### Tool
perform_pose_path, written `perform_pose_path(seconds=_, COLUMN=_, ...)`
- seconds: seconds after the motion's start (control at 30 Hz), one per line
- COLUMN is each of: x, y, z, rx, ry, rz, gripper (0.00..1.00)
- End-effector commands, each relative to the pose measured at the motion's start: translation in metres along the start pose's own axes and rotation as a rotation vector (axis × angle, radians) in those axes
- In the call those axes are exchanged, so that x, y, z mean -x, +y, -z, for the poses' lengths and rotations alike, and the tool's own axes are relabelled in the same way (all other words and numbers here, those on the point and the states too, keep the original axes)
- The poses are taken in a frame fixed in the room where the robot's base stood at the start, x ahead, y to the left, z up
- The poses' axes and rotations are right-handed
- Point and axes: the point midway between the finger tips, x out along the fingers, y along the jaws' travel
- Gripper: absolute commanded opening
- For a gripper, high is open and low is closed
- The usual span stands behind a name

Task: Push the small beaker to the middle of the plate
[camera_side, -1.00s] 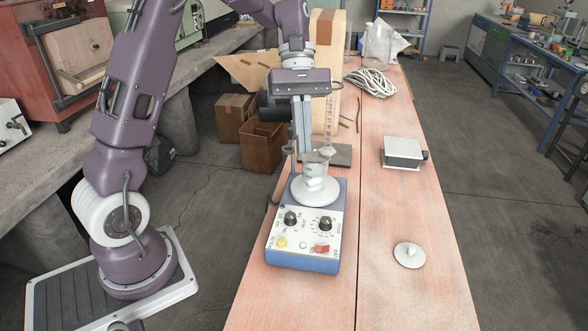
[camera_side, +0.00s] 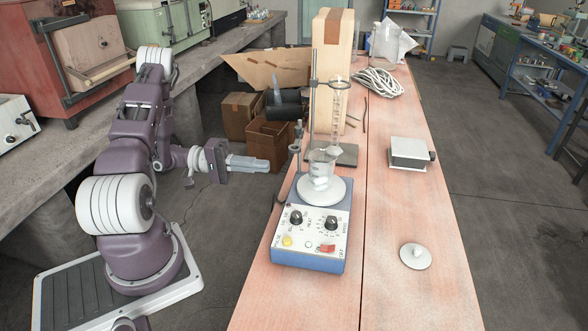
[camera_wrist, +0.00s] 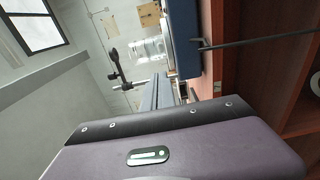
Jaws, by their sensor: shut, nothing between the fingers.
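The small clear beaker (camera_side: 321,168), with something white in it, stands upright on the round white plate (camera_side: 336,194) of a blue hotplate stirrer (camera_side: 308,262). It looks near the plate's middle, perhaps slightly toward the back; I cannot tell exactly. My gripper (camera_side: 267,164) is shut and empty, left of the stirrer, pointing right toward the beaker and apart from it. In the wrist view, which is turned sideways, the shut fingers (camera_wrist: 163,90) show below the beaker (camera_wrist: 148,49) and the stirrer's blue side (camera_wrist: 183,35).
A stand rod (camera_side: 312,115) with a clamp and a tall glass cylinder (camera_side: 338,118) rise behind the plate. A grey box (camera_side: 408,153) and a white disc (camera_side: 415,256) lie on the right half of the bench. Coiled rope (camera_side: 378,82) lies at the back.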

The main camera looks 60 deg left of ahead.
Motion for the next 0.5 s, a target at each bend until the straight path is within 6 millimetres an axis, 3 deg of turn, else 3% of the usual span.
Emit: perform_pose_path(seconds=0.5, x=-0.087, y=-0.001, z=-0.001, rx=-0.002, ry=-0.006, rz=0.001, gripper=0.00)
